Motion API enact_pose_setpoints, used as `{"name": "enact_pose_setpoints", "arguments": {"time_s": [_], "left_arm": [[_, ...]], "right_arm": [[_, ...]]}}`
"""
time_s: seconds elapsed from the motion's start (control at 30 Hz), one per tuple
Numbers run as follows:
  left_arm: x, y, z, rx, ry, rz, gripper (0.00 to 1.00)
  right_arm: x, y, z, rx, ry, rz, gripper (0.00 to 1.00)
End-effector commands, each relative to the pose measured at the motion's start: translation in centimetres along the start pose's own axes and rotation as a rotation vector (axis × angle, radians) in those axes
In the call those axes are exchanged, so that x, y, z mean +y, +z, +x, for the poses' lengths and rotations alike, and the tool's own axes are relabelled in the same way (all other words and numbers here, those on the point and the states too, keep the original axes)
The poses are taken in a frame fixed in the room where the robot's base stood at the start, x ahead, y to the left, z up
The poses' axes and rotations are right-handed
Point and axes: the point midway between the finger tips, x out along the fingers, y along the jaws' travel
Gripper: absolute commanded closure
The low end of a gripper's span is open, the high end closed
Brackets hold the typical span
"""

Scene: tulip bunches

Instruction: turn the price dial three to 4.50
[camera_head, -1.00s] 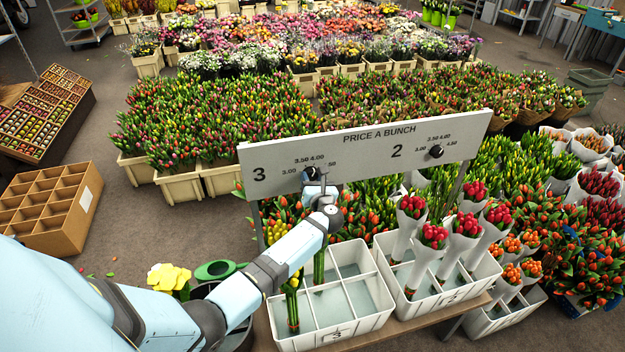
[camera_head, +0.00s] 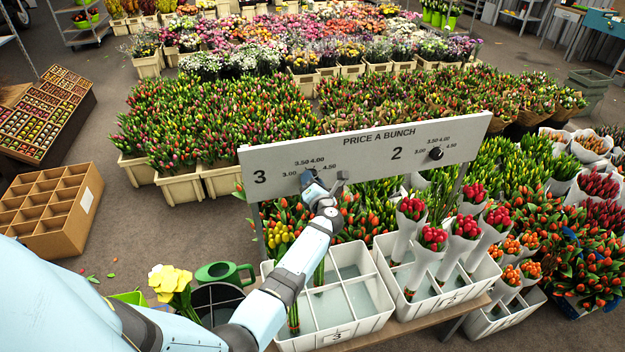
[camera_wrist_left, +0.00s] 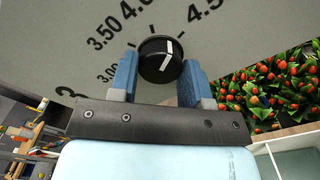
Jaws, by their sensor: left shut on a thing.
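The price board (camera_head: 365,155) stands behind the crates, with dial 3 on its left half and dial 2 (camera_head: 436,153) on its right. My left gripper (camera_head: 323,184) is at dial 3 and mostly hides it in the head view. In the left wrist view, dial three (camera_wrist_left: 158,62) is a black round knob with a white pointer line. The blue fingers of my left gripper (camera_wrist_left: 160,78) are shut on it, one on each side. The pointer seems to lie between the 4.00 and 4.50 marks. My right gripper is not in view.
Below the board are white divided crates (camera_head: 345,337) on a wooden bench, holding wrapped tulip bunches (camera_head: 432,240). A green watering can (camera_head: 222,272) and yellow flowers (camera_head: 170,280) are near my left arm. Tulip buckets fill the space behind the board.

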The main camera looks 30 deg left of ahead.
Motion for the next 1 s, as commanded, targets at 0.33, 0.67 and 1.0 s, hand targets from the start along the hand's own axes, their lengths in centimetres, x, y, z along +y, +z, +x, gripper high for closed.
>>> {"name": "enact_pose_setpoints", "arguments": {"time_s": [0.33, 0.67, 1.0], "left_arm": [[0.05, 0.08, -0.04, 0.0, -0.001, 0.204, 0.8], [0.03, 0.0, 0.01, 0.0, 0.0, 0.273, 0.8], [0.02, 0.0, 0.0, 0.0, 0.0, 0.277, 0.8]], "right_arm": [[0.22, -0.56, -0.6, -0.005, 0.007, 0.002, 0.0], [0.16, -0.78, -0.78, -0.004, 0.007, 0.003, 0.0], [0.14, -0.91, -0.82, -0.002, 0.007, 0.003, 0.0]]}}
